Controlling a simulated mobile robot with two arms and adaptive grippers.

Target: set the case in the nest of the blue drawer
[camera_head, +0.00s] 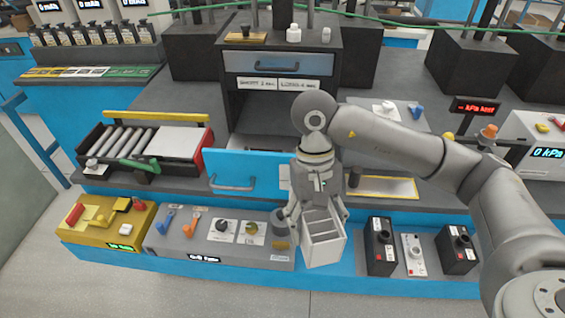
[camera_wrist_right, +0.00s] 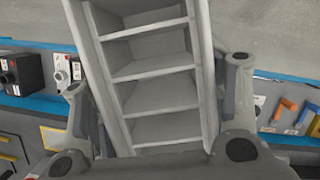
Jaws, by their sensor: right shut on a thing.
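The case (camera_head: 325,251) is a pale grey open box with a row of compartments, held in the air in front of the bench edge. It also fills the middle of the right wrist view (camera_wrist_right: 158,92). My right gripper (camera_head: 318,212) is shut on it, with a finger at each side. The blue drawer (camera_head: 232,176) is pulled out of the dark cabinet, behind and left of the case in the head view. My right gripper and arm cover its right part. Its nest cannot be made out. My left gripper is not in view.
A roller tray (camera_head: 127,140) stands left of the open drawer. A grey control panel (camera_head: 220,238) and black switch boxes (camera_head: 381,246) line the front ledge.

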